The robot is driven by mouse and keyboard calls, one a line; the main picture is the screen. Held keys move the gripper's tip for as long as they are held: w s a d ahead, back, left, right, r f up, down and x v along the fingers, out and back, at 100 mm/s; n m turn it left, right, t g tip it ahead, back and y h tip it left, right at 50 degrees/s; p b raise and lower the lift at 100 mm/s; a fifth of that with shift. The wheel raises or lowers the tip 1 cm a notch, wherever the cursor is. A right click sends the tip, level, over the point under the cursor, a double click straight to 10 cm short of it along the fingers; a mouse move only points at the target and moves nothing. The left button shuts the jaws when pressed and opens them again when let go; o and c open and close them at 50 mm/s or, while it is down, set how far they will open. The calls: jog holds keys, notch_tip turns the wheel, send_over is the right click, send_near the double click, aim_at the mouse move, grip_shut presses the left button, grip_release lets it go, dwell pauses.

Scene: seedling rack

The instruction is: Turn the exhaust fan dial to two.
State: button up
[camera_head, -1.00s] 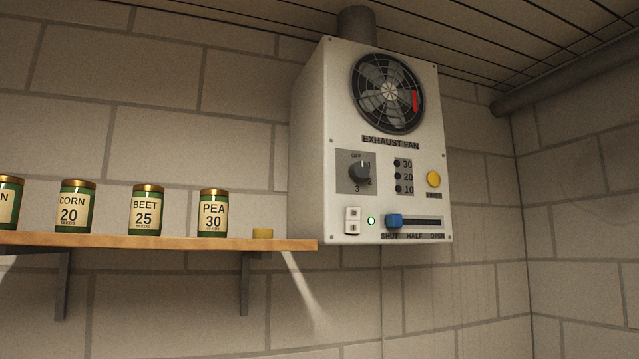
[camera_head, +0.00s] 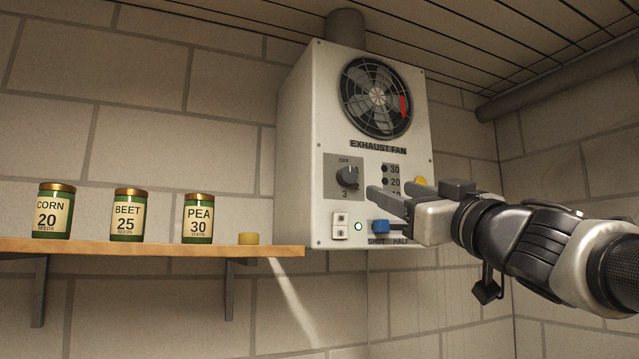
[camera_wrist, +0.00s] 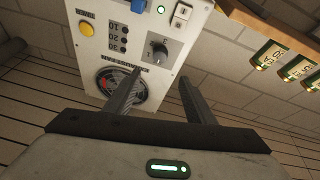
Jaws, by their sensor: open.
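The exhaust fan box (camera_head: 300,150) is a white cabinet on the wall. Its dark round dial (camera_head: 347,176) sits on a grey plate marked OFF, 1, 2 and 3. I cannot tell for certain which mark its pointer meets. My gripper (camera_head: 378,200) is open and empty, in front of the panel, just right of and a little below the dial. In the wrist view, which is turned upside down, the dial (camera_wrist: 158,49) shows beyond the two fingertips (camera_wrist: 160,76), roughly in line with the gap between them. The fingers look apart from the dial.
A blue slider (camera_head: 380,226), a white rocker switch (camera_head: 340,226), a lit green lamp (camera_head: 358,226) and a yellow button (camera_wrist: 87,29) share the panel. The caged fan (camera_head: 376,97) is above. A wooden shelf (camera_head: 150,246) with seed jars and a small yellow block (camera_head: 248,239) stands left.

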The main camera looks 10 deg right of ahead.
aim_at(350, 175)
jog(key=p+x, duration=0.2)
jog(key=x, duration=1.3)
jog(key=shift+w+p, duration=0.25)
jog(key=shift+p, duration=0.1)
jog(key=c, duration=1)
